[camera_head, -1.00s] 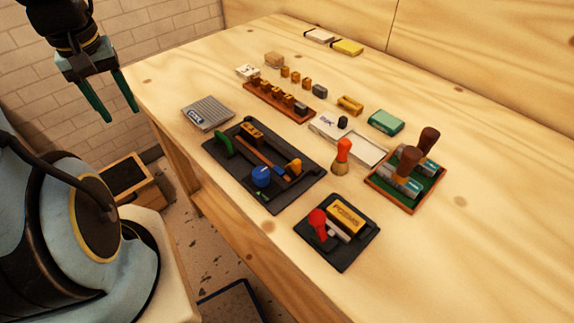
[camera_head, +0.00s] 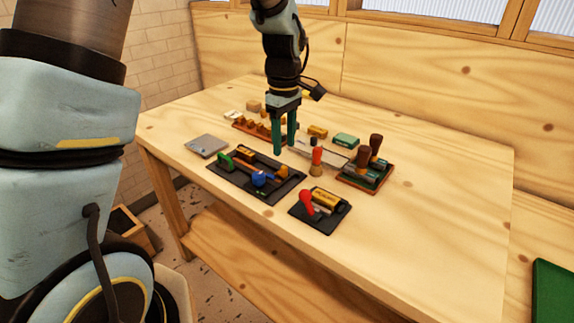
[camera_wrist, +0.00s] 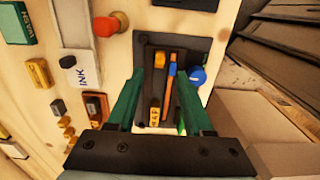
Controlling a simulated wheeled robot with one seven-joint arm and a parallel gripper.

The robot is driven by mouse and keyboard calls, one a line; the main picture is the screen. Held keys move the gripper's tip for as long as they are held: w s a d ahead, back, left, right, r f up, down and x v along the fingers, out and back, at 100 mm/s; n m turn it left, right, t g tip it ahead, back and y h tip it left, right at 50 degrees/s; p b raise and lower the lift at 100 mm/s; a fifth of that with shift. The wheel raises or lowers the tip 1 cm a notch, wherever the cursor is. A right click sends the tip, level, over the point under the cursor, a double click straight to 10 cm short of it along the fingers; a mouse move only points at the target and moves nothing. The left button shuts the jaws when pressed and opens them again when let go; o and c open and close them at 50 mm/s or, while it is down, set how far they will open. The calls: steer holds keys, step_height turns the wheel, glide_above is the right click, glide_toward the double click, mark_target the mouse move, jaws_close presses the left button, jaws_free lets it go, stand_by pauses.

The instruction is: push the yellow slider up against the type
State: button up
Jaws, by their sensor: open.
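The yellow slider (camera_head: 281,172) sits at the right end of the black tray (camera_head: 291,187); in the wrist view it is the small yellow piece (camera_wrist: 159,60) near the tray's top end. The type, a yellow-brown lettered block (camera_wrist: 154,112), lies toward the tray's opposite end, with a gap between the two. In the head view the type (camera_head: 243,159) is beside the green piece (camera_head: 225,162). My gripper (camera_head: 285,149) is open, pointing down above the tray area, with nothing between its green fingers. In the wrist view the fingers (camera_wrist: 161,78) flank the tray's middle.
A blue knob (camera_head: 261,178) stands on the tray's front side. An orange-handled stamp (camera_head: 317,160) is right of the tray. A red-handled tool on a black base (camera_head: 322,222) lies in front right. A stamp rack (camera_head: 366,178) is farther right. The table front is clear.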

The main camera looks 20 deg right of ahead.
mark_target(283, 166)
step_height(283, 166, down, 7)
steer(key=shift+w+f+p, duration=0.1)
steer(key=shift+p, duration=0.65)
steer(key=shift+c, duration=0.3)
jaws_close()
steer(key=shift+w+a, duration=0.1)
